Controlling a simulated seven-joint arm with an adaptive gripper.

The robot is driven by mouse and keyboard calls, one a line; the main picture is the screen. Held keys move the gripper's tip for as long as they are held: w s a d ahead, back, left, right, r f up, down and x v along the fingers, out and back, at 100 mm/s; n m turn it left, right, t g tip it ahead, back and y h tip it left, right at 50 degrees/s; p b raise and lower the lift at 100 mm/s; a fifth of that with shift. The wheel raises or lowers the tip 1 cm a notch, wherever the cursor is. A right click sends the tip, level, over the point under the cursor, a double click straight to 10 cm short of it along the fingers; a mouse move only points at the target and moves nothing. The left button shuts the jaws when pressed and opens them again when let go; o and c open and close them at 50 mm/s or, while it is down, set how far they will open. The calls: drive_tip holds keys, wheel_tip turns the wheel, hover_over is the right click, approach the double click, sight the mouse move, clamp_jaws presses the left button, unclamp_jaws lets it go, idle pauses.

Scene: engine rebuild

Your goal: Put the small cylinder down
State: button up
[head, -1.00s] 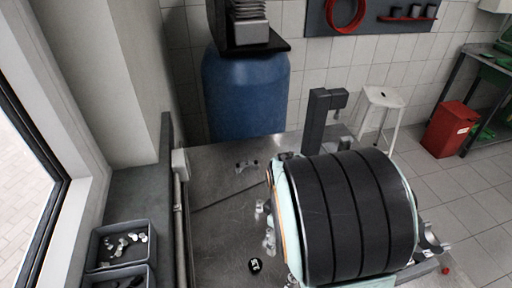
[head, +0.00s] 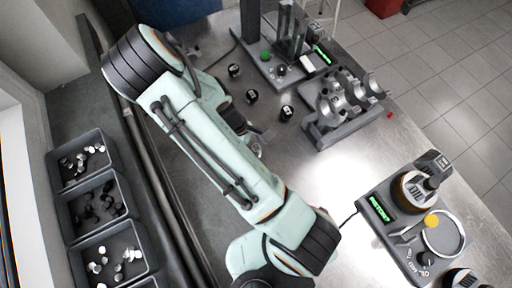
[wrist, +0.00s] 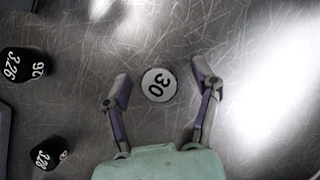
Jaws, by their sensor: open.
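The small cylinder (wrist: 158,84) shows in the wrist view as a round white top marked 30 with a dark rim, seen from above. It stands on the scratched metal table between the two fingers of my gripper (wrist: 160,88). The fingers are spread, with a visible gap on each side of the cylinder, so the gripper is open and not holding it. In the head view my gripper (head: 259,140) is low over the table, partly behind my own arm. I cannot make out the small cylinder clearly there.
Several black marked cylinders stand nearby, including one (head: 287,112) right of my gripper and one (wrist: 22,65) at the wrist view's left. A grey stand with silver half-rings (head: 345,110) is further right. An instrument panel (head: 400,235) lies front right. Parts bins (head: 72,212) line the left.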

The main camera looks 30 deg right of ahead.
drive_tip(key=shift+c, duration=0.4)
clamp_jaws()
